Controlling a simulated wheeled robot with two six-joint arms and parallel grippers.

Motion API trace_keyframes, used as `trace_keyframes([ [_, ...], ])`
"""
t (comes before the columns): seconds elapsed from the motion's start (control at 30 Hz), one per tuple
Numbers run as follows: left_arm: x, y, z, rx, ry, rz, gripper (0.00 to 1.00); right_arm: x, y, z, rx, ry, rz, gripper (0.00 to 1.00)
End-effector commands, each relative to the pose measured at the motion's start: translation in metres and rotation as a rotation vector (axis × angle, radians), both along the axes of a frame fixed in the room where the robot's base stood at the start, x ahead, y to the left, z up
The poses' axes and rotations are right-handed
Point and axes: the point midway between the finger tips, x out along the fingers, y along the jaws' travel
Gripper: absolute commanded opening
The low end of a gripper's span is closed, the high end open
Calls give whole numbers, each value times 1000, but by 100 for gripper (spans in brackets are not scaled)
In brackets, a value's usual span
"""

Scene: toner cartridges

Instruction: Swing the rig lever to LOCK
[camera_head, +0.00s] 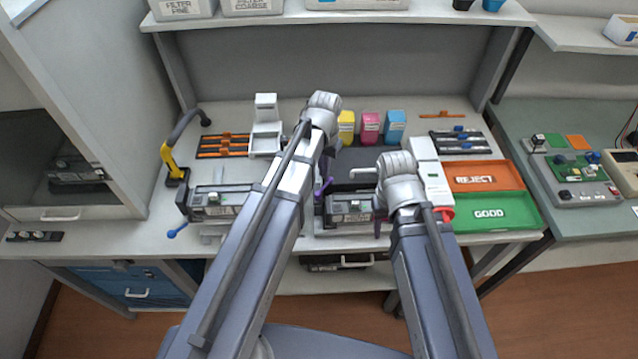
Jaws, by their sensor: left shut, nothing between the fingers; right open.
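A rig (218,203) holding a dark toner cartridge stands at the left front of the bench. A lever with a blue ball end (177,231) sticks out at its left front corner; no LOCK marking is readable. A second dark cartridge (350,210) sits in a fixture at the middle front, between my arms. My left gripper (323,187) points down at that fixture's left end, shut with nothing held, well right of the blue-ended lever. My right gripper (379,207) is open, pointing down by the fixture's right end, its fingers partly hidden by my wrist.
Yellow (346,122), pink (369,125) and blue (395,125) containers stand at the back. My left forearm covers the bench between the two cartridges.

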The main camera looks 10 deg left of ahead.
Motion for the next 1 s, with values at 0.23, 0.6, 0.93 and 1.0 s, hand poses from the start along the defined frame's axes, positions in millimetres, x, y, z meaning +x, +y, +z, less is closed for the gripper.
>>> trace_keyframes([
  [0.23,-1,-6,0,0,0,-1,0,0,0,0,0,0,0,50],
  [0.6,-1,-11,0,0,0,0,0,0,0,0,0,0,0,50],
  [0.93,-2,-15,0,0,0,-1,0,0,0,0,0,0,0,50],
  [1.0,-3,-18,0,0,0,-1,0,0,0,0,0,0,0,50],
])
